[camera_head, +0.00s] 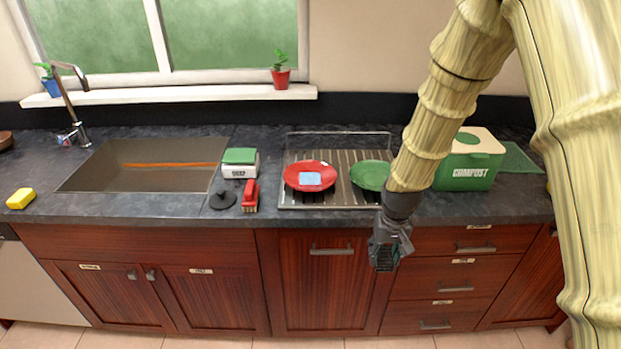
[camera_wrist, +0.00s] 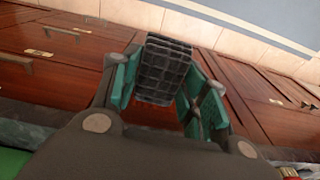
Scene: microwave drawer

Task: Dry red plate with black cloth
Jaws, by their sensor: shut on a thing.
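The red plate (camera_head: 292,178) lies on the ribbed drying rack (camera_head: 330,200) on the counter. A small light-blue, cloth-like piece (camera_head: 310,179) lies on it. My gripper (camera_head: 388,248) is in front of the counter edge, over the drawer fronts, to the right of the plate and below it in the picture. In the wrist view, my gripper (camera_wrist: 165,92) is shut on a dark, grid-patterned piece, which looks like the black cloth (camera_wrist: 165,62). The cloth hangs clear of the plate. The red plate is not visible in the wrist view.
A green plate (camera_head: 368,174) sits beside the red one, partly behind my arm. A compost bin (camera_head: 463,178) stands to the right. A red brush (camera_head: 251,197), a dark stopper (camera_head: 223,200) and a scale (camera_head: 240,163) stand left of the rack, near the sink (camera_head: 85,175).

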